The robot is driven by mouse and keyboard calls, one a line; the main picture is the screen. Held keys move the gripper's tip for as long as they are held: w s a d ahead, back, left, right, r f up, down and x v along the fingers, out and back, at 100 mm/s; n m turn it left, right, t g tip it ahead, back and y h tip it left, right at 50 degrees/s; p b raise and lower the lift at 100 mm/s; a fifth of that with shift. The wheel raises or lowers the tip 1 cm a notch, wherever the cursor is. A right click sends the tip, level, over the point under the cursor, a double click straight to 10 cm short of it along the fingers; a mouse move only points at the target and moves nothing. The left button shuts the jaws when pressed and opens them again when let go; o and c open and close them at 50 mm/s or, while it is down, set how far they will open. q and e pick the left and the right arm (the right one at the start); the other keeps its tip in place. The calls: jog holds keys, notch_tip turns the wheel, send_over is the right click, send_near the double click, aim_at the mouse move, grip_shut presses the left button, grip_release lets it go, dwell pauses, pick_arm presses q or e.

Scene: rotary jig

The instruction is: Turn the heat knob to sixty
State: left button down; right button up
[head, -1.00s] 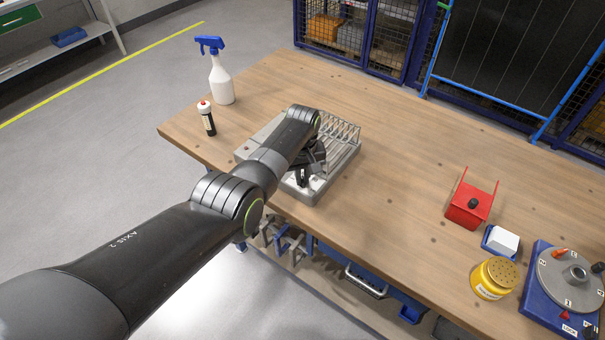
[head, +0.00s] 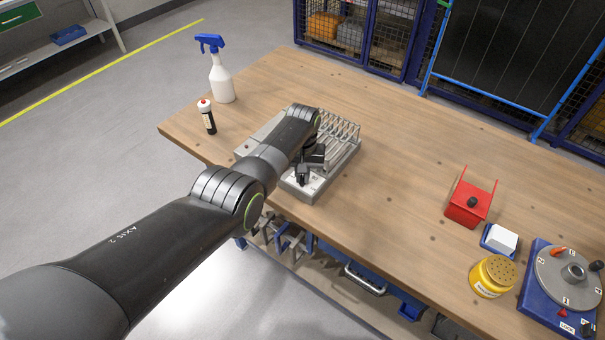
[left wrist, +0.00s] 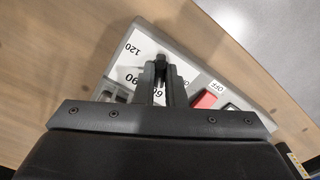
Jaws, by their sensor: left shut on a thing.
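The grey heating unit (head: 329,179) with a wire rack on top stands near the table's front edge, under my left arm. Its white dial plate (left wrist: 140,52) shows in the left wrist view with the marks 120, 90 and 60. My left gripper (left wrist: 161,65) is shut on the dark heat knob (left wrist: 161,58), over this plate. The knob is mostly hidden by the fingers, and its pointer cannot be read. My left gripper (head: 303,178) also shows at the unit's front in the head view. A red switch (left wrist: 205,99) beside an OFF label is to the right. My right gripper is not in view.
A spray bottle (head: 221,78) and a small red-capped bottle (head: 207,118) stand left of the unit. A red bracket (head: 470,203), a white block (head: 502,239), a yellow tin (head: 493,276) and a blue-based rotary jig (head: 540,291) stand at the right. The table's middle is clear.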

aim_at(303, 178)
pick_arm(q)
jog(key=c, duration=1.5)
grip_release()
jog(key=shift+r, duration=0.55)
notch_tip(303, 178, up, 5)
jog(key=shift+p, duration=0.8)
notch_tip(303, 178, up, 11)
jog(key=b, duration=0.2)
jog(key=shift+r, duration=0.2)
